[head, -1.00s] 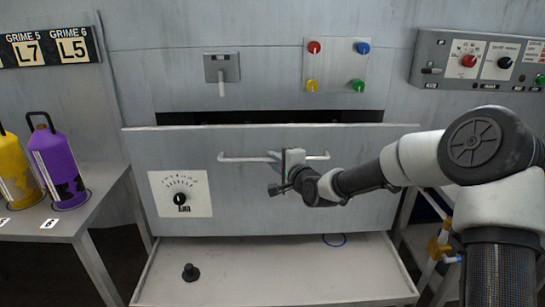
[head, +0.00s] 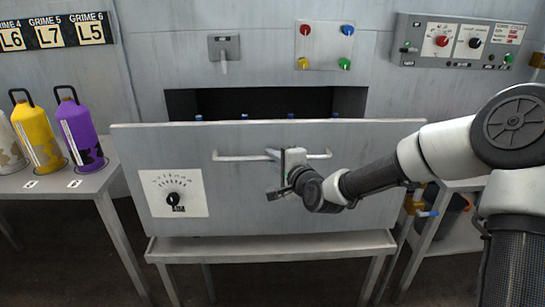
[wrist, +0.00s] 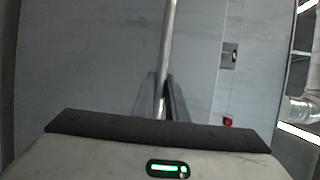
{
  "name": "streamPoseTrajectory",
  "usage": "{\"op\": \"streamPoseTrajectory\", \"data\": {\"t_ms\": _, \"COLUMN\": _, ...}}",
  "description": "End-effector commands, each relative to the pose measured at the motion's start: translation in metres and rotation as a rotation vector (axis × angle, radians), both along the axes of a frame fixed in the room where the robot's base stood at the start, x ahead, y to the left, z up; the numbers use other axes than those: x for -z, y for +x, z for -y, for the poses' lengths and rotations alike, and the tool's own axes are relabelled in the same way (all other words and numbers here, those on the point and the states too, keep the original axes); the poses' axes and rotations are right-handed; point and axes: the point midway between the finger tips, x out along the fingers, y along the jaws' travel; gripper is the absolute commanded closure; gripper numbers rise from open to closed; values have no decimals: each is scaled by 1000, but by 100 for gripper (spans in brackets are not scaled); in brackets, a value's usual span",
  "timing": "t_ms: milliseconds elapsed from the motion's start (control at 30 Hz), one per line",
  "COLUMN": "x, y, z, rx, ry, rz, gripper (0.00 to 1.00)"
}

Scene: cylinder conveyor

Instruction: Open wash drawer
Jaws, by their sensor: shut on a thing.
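The wash drawer (head: 260,225) has a wide grey front with a dial on a white plate (head: 174,193) at its left. The drawer stands pulled out from the wall, with a dark gap (head: 265,103) behind its top edge and several small blue-tipped things in it. A horizontal bar handle (head: 240,157) crosses the upper front. My gripper (head: 276,155) is shut on the handle near its middle. In the wrist view, the bar handle (wrist: 170,50) runs in between the fingers (wrist: 161,98).
At left, a table (head: 95,185) bears yellow (head: 38,135) and purple (head: 80,130) canisters. A panel with coloured buttons (head: 325,46) and a lever switch (head: 224,50) are on the wall above. A grey control box (head: 458,42) is at the upper right. A light shelf (head: 270,248) lies under the drawer.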

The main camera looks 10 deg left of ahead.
Motion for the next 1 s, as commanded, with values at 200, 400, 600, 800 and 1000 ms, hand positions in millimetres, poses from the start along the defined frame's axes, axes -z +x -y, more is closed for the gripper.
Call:
{"op": "streamPoseTrajectory", "data": {"t_ms": 200, "x": 0, "y": -1, "z": 1, "rx": 1, "ry": 0, "rz": 1, "gripper": 100}}
{"op": "streamPoseTrajectory", "data": {"t_ms": 400, "x": 0, "y": -1, "z": 1, "rx": 1, "ry": 0, "rz": 1, "gripper": 100}}
{"op": "streamPoseTrajectory", "data": {"t_ms": 600, "x": -1, "y": -1, "z": 1, "rx": 1, "ry": 0, "rz": 1, "gripper": 69}}
{"op": "streamPoseTrajectory", "data": {"t_ms": 800, "x": -1, "y": -1, "z": 1, "rx": 1, "ry": 0, "rz": 1, "gripper": 69}}
{"op": "streamPoseTrajectory", "data": {"t_ms": 1000, "x": -3, "y": -7, "z": 6, "rx": 2, "ry": 0, "rz": 0, "gripper": 69}}
